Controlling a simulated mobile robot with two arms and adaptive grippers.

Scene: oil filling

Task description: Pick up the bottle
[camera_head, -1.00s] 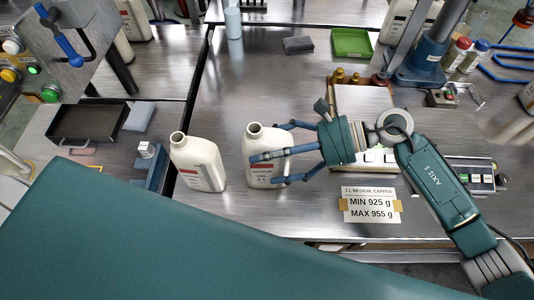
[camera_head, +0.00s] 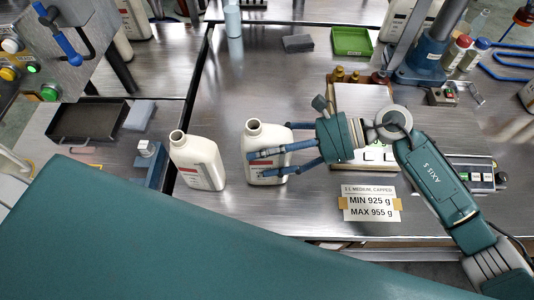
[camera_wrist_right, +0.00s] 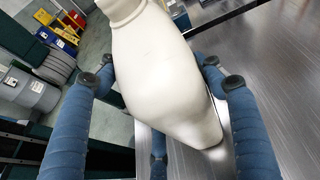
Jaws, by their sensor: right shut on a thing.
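A white open-necked bottle (camera_head: 258,139) stands upright on the steel table. My right gripper (camera_head: 262,162) comes in from the right and is shut on this bottle, its blue fingers across the front and far side over part of the label. In the right wrist view the white bottle (camera_wrist_right: 163,75) fills the middle, between the blue fingers (camera_wrist_right: 160,83). A second white bottle (camera_head: 195,160) with a red-marked label stands just to the left, apart from the held one. My left gripper does not show.
A scale (camera_head: 362,105) lies behind my right gripper, with brass weights (camera_head: 347,76) at its back. A weight-limit card (camera_head: 371,204) lies in front. A green tray (camera_head: 352,42) and a grey block (camera_head: 297,43) are at the back. A control panel (camera_head: 40,60) is at upper left.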

